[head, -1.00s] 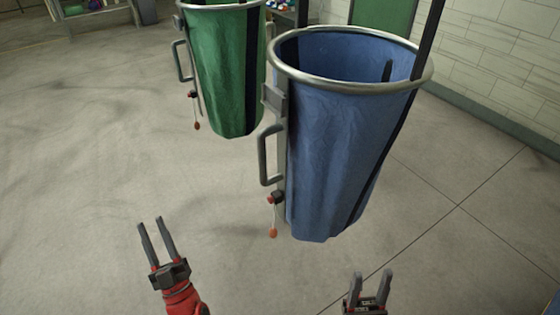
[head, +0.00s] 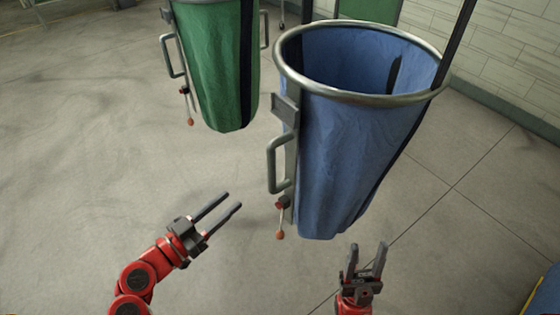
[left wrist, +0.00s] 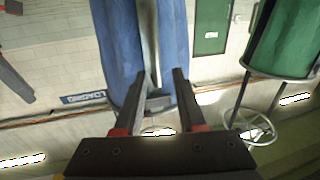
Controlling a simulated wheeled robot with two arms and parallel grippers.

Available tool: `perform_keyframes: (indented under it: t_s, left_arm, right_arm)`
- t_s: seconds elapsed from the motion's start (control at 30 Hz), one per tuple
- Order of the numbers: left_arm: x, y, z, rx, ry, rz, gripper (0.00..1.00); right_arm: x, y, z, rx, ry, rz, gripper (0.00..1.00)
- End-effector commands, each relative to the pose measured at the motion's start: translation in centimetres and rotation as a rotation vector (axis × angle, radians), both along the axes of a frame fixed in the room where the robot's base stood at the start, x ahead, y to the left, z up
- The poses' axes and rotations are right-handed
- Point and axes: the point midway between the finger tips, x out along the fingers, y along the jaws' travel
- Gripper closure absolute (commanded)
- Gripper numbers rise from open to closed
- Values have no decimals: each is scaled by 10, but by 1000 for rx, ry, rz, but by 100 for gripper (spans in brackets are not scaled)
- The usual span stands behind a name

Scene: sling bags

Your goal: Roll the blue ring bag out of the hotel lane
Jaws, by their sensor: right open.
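The blue ring bag (head: 345,150) hangs from a metal ring on the right of the head view. A grey loop handle (head: 277,164) and a small red-knobbed lever (head: 281,208) are on its left side. My left gripper (head: 223,202) is open and empty, left of and below the handle, pointing toward the bag's lower left side. In the left wrist view the blue bag (left wrist: 175,40) and its grey upright strip lie beyond the open fingers. My right gripper (head: 368,257) is open and empty, in front of and below the bag.
A green ring bag (head: 217,65) hangs behind and left of the blue one, with its own handle and lever. It also shows in the left wrist view (left wrist: 285,38). The concrete floor at left is clear. A pale block wall (head: 500,60) stands at the back right.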

Motion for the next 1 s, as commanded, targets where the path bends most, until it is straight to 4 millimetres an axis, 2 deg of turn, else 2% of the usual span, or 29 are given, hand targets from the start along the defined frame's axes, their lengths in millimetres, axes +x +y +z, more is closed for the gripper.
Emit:
perform_keyframes:
  t_s: [0.17, 0.5, 0.63, 0.7, 0.8, 1.0]
  left_arm:
    - [-2, -11, 0, 27, -12, -34, 60]
    - [36, -47, -2, 25, -15, -34, 60]
    - [60, -69, 3, 25, -14, -35, 60]
    - [73, -80, 7, 22, -10, -34, 60]
    - [89, -95, 7, 24, -10, -31, 60]
    - [113, -115, 5, 23, -11, -29, 60]
  right_arm:
    - [0, 0, -3, 0, 0, 0, 50]
    - [0, 0, -25, 0, 0, 0, 50]
    - [0, 0, -20, 0, 0, 0, 50]
    - [0, 0, -8, 0, 0, 0, 50]
    - [0, 0, 0, 0, 0, 0, 50]
    - [0, 0, 9, 0, 0, 0, 50]
